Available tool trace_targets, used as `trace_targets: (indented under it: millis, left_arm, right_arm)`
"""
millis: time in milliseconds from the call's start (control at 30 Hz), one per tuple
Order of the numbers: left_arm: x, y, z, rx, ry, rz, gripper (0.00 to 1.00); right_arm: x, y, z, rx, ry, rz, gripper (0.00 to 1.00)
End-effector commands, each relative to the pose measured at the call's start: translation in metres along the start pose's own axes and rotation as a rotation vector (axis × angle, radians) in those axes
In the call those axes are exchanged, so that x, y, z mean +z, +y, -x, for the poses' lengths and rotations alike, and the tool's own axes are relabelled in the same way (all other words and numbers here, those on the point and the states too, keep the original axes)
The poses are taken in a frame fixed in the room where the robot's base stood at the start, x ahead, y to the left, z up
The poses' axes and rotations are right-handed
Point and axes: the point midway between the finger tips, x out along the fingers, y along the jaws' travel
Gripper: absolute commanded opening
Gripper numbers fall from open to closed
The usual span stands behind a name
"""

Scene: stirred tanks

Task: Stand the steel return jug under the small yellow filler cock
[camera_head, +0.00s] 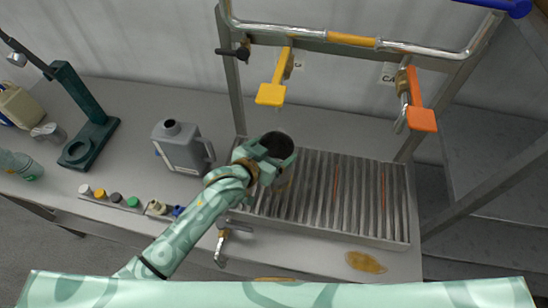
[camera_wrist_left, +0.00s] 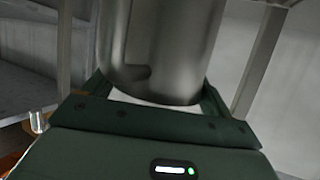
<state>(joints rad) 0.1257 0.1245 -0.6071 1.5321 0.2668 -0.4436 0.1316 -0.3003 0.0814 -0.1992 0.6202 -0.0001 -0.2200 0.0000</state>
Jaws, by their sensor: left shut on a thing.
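The steel return jug shows as a dark round mouth (camera_head: 278,144) in the head view and as a grey steel cylinder (camera_wrist_left: 160,45) in the left wrist view. My left gripper (camera_head: 264,160) is shut around it. The jug looks roughly upright, at the left back corner of the slatted drip tray. Whether its base touches the slats is hidden by the gripper. The yellow filler cock (camera_head: 271,92) hangs from the pipe above and behind the jug in the head view. Its outlet is not clearly visible. My right gripper is not in view.
The slatted drip tray (camera_head: 395,195) is clear to the right. An orange-handled cock (camera_head: 421,118) hangs over its right side. Frame posts (camera_head: 232,85) stand behind. A grey canister (camera_head: 181,148) stands left of my gripper; a tap (camera_head: 221,246) sticks out in front. A brown puddle (camera_head: 366,262) lies front right.

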Motion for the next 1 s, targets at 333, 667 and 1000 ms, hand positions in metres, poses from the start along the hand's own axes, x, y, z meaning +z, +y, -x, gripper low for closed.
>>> trace_targets:
  millis: [333, 667, 1000]
  left_arm:
    - [0.031, 0.0, -0.019, 0.0, 0.003, 0.0, 0.45]
    - [0.034, 0.0, -0.019, 0.0, 0.001, -0.001, 0.9]
    - [0.03, 0.0, -0.015, 0.0, 0.001, 0.0, 1.0]
  right_arm:
    - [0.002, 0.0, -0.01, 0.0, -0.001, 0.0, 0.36]
    - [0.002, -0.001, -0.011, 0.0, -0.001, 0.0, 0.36]
    - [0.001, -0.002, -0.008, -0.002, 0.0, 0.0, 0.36]
